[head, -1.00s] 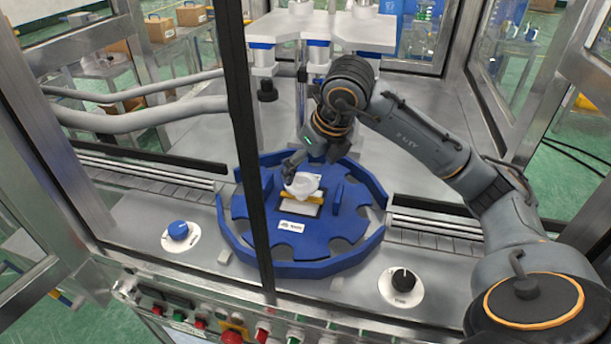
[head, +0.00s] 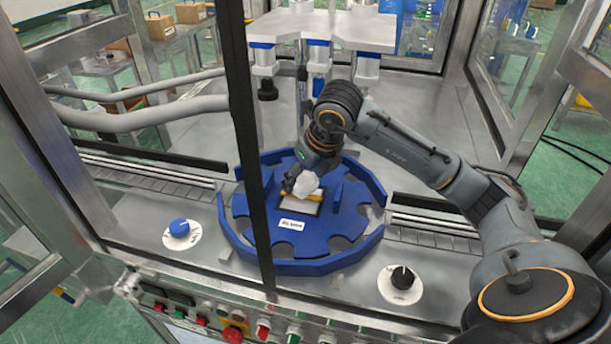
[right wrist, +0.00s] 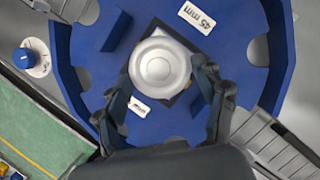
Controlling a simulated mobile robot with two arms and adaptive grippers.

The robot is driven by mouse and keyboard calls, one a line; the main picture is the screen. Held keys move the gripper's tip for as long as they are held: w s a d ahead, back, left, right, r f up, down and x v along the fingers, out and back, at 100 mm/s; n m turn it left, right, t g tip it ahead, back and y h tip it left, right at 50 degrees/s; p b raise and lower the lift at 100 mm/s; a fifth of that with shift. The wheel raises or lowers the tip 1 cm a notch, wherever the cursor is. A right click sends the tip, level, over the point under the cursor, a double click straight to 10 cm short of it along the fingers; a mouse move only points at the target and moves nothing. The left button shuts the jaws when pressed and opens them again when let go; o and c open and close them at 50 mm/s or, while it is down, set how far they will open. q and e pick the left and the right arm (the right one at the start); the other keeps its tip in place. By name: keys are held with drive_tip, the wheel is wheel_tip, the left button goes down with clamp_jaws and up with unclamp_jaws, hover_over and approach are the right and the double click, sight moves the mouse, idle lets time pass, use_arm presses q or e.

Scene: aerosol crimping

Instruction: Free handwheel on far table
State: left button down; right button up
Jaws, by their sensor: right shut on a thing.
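A round pale silver handwheel (head: 306,184) is over the middle of the blue turntable; it shows as a smooth disc with a raised centre in the right wrist view (right wrist: 160,64). My right gripper (head: 292,183) reaches down to it from behind and is shut on it. In the right wrist view my right gripper's fingers (right wrist: 163,92) stand at either side of the disc. In the head view the handwheel looks tilted, just above a block with yellow edges (head: 300,205). I cannot tell whether they touch. My left gripper is not in view.
The blue turntable (head: 300,262) has a raised rim and upright blue plates near the handwheel. A dark frame post (head: 250,150) crosses the head view in front. A press head (head: 320,32) stands behind. Tables with cardboard boxes (head: 160,28) are outside at the far left.

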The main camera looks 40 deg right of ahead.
drive_tip(key=shift+d+f+n+y+b, duration=0.2)
drive_tip(key=shift+n+y+b, duration=0.2)
drive_tip(key=shift+n+b, duration=0.6)
drive_tip(key=shift+n+y+b, duration=0.3)
drive_tip(key=shift+n+b, duration=0.15)
drive_tip(key=shift+n, duration=0.35)
drive_tip(key=shift+w+d+r+n+g+y+b, duration=0.1)
drive_tip(key=shift+n+g+y+b, duration=0.1)
drive_tip(key=shift+n, duration=0.4)
drive_tip(key=shift+d+r+n+g+y+b, duration=0.1)
drive_tip(key=shift+n+y+b, duration=0.1)
drive_tip(key=shift+n, duration=0.4)
drive_tip(key=shift+w+d+n+g+y, duration=0.1)
drive_tip(key=shift+n+g+y, duration=0.35)
drive_tip(key=shift+n, duration=0.95)
drive_tip(key=o, duration=1.2)
drive_tip(key=shift+c, duration=0.2)
